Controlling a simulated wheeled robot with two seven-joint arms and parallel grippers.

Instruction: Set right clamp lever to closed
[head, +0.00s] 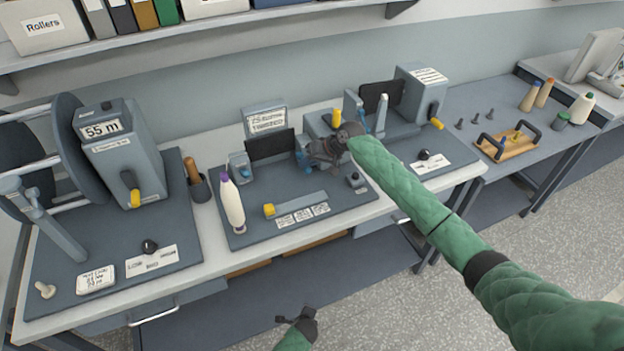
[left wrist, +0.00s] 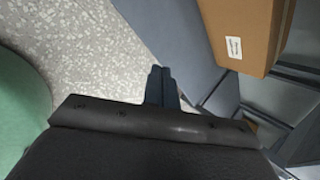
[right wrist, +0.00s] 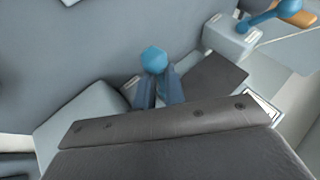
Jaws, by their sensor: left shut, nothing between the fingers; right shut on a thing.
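My right gripper (head: 308,158) is over the middle station board. In the right wrist view its fingers are shut on the blue knob of the right clamp lever (right wrist: 154,60). A bit of this blue lever (head: 299,157) shows beside the gripper in the head view; the gripper hides most of the clamp, so I cannot tell the lever's angle. The left clamp with its blue lever (head: 246,172) stands left of the black panel; a blue lever on a grey block (right wrist: 262,18) also shows in the right wrist view. My left gripper (head: 291,318) is shut and empty, low in front of the bench.
A grey winder marked 55 m (head: 122,160) is at left. A grey box with a yellow-handled crank (head: 420,95) is at right. A cardboard box (left wrist: 245,35) is near my left gripper.

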